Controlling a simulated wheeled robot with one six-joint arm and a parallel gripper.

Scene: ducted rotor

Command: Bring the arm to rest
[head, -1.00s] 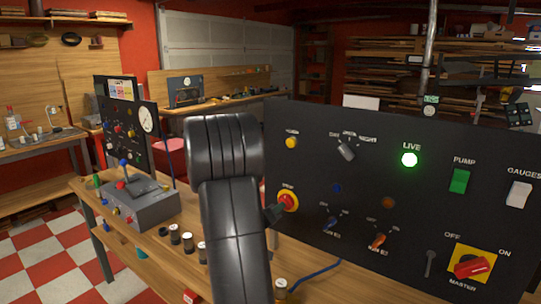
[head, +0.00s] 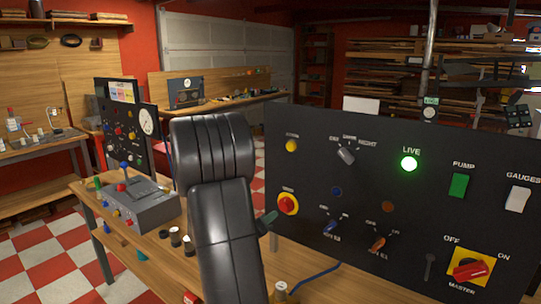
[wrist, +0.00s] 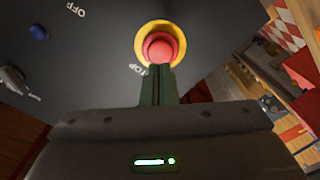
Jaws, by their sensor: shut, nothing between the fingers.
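My arm stands in the middle of the head view and hides part of the bench. My gripper (head: 268,220) shows as a dark green tip just left of and below the red stop button (head: 287,204) with its yellow ring. In the wrist view my gripper (wrist: 157,80) is shut and empty, its green fingers pointing at the red button (wrist: 160,46). They overlap the lower edge of the button's ring in that view. In the head view the tip appears apart from the button.
The black panel (head: 400,130) fills the right side, with a lit green LIVE lamp (head: 409,163), a green PUMP switch (head: 458,186) and a red MASTER switch (head: 470,269). A grey control box (head: 145,208) stands on the wooden bench at left. Small spools (head: 189,245) stand near my arm.

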